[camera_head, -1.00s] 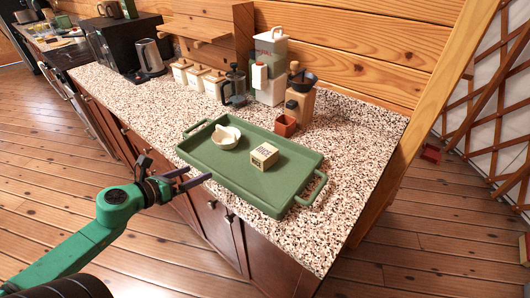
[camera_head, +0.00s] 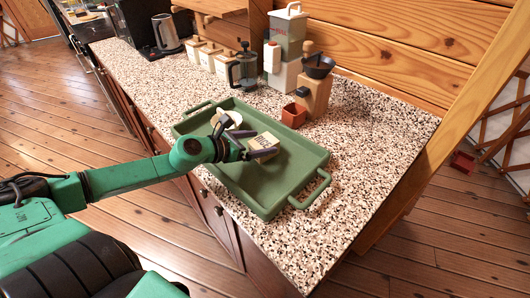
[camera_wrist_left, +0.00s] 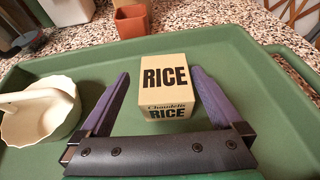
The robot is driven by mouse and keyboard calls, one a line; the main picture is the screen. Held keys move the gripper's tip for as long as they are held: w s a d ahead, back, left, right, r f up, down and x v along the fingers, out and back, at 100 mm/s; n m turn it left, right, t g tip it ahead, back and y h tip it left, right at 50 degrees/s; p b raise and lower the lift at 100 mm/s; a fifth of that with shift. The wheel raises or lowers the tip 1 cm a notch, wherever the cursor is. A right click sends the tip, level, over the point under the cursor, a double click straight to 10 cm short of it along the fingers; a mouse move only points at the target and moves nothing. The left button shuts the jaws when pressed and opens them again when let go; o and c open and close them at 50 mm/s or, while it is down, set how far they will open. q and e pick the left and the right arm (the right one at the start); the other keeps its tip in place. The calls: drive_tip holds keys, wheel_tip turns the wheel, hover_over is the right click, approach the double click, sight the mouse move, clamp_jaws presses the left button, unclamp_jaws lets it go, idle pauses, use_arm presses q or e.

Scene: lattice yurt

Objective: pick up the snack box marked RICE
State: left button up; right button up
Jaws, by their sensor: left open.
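The snack box marked RICE (camera_wrist_left: 165,82) is a small cream box with black lettering. It sits on the green tray (camera_wrist_left: 215,155), and in the head view the box (camera_head: 264,142) is partly hidden by my gripper. My left gripper (camera_head: 270,145) is over the tray at the box. In the wrist view the open fingers of the left gripper (camera_wrist_left: 162,82) lie to either side of the box, with gaps between them and it. My right gripper is not in view.
A cream bowl or cup (camera_wrist_left: 45,110) with a handle or spoon stands left of the box on the tray. A terracotta pot (camera_head: 293,115), a wooden grinder (camera_head: 314,92) and a French press (camera_head: 243,70) stand behind the tray. The speckled counter (camera_head: 365,160) is clear at right.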

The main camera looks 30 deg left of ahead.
sight(271, 141)
use_arm(q)
drive_tip(key=shift+w+d+f+b, duration=0.3)
drive_tip(key=shift+f+b, duration=0.1)
drive_tip(key=shift+b, duration=0.85)
drive_tip(key=shift+w+r+p, duration=0.1)
drive_tip(key=shift+r+p, duration=0.25)
drive_tip(key=shift+r, duration=0.05)
drive_tip(key=shift+w+f+p, duration=0.1)
drive_tip(key=shift+w+p, duration=0.35)
drive_tip(key=shift+p, duration=0.15)
drive_tip(key=p+x, duration=0.2)
drive_tip(key=p, duration=0.1)
drive_tip(key=shift+w+d+f, duration=0.15)
drive_tip(key=shift+d+f, duration=0.05)
drive_tip(key=shift+d, duration=0.2)
drive_tip(key=shift+w+d+f, duration=0.1)
drive_tip(key=shift+f, duration=0.1)
drive_tip(key=c, duration=1.4)
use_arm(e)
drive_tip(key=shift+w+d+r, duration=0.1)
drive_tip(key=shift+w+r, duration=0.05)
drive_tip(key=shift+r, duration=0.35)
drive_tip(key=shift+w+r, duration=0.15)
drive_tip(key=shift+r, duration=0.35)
